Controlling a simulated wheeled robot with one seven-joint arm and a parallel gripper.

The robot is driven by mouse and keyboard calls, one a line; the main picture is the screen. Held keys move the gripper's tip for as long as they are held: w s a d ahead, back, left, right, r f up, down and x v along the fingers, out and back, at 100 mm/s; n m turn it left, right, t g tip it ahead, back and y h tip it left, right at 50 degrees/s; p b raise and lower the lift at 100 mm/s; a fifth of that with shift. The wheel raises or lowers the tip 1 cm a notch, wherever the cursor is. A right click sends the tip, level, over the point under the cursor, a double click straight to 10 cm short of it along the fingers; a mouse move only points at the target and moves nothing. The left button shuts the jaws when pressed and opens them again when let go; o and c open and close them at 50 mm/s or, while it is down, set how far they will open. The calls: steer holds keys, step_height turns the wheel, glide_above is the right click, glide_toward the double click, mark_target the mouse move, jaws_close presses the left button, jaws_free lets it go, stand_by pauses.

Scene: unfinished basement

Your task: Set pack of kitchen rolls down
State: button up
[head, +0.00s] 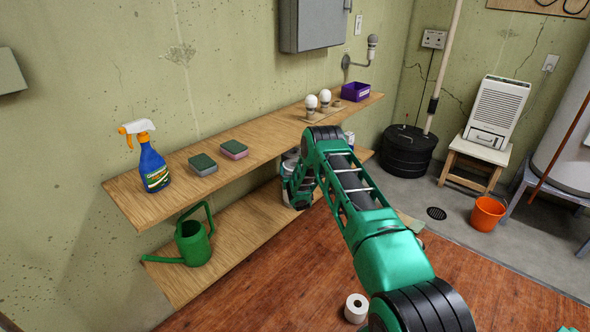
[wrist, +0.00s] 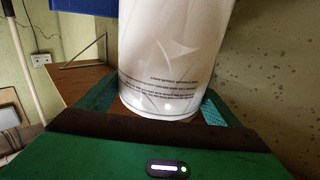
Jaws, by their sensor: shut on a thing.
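The pack of kitchen rolls (wrist: 165,60) is a white, rounded pack with small dark print near its lower edge. It fills the middle of the wrist view, and its top runs out of the picture. My gripper (wrist: 158,108) has its green fingers on either side of the pack and is shut on it. In the head view my green arm reaches toward the two-level wooden shelf (head: 245,148). The arm's end is by the shelf's front, and it hides the fingers and most or all of the pack. I cannot tell whether the pack touches the shelf.
The upper shelf board holds a spray bottle (head: 150,160), two sponges (head: 233,149), bulb-like items (head: 325,97) and a purple box (head: 355,91). A green watering can (head: 192,241) stands on the lower board, with bare wood to its right. A white roll (head: 356,307) stands below my arm.

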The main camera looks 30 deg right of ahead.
steer(key=o, duration=1.8)
